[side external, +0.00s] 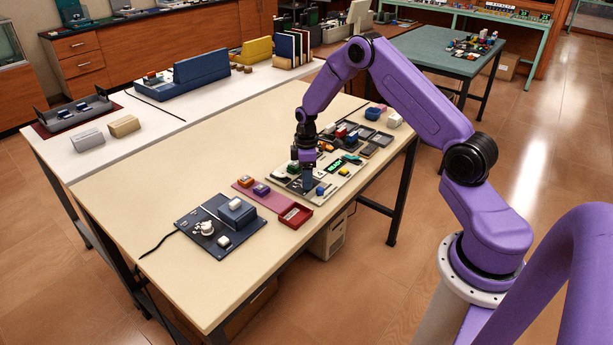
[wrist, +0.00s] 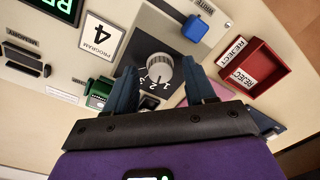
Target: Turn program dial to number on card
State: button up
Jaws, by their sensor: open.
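The program dial (wrist: 159,69) is a pale round knob on a dark square plate in the wrist view. Digits 1, 2 and 3 show along its lower-left side; the rest of the scale is hard to read. The white card (wrist: 101,36) beside it reads PROGRAM 4, upside down in this view. My gripper (wrist: 162,73) is open, with one dark finger on each side of the knob in the picture; I cannot tell whether they touch it. In the side view my gripper (side external: 307,180) points down over the pale panel (side external: 342,183), and the dial cannot be made out there.
A red REJECT tray (side external: 295,214) stands beside the panel. A dark board (side external: 217,246) lies farther left. The near-left tabletop is clear.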

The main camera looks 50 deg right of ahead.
jog(key=shift+f, duration=0.2)
jog(key=shift+c, duration=0.4)
grip_shut()
jog(key=shift+m, duration=0.4)
jog(key=m, duration=0.5)
jog(key=shift+a+m, duration=0.1)
jog(key=shift+m, duration=0.2)
jog(key=m, duration=0.5)
jog(key=shift+s, duration=0.1)
jog(key=shift+m, duration=0.4)
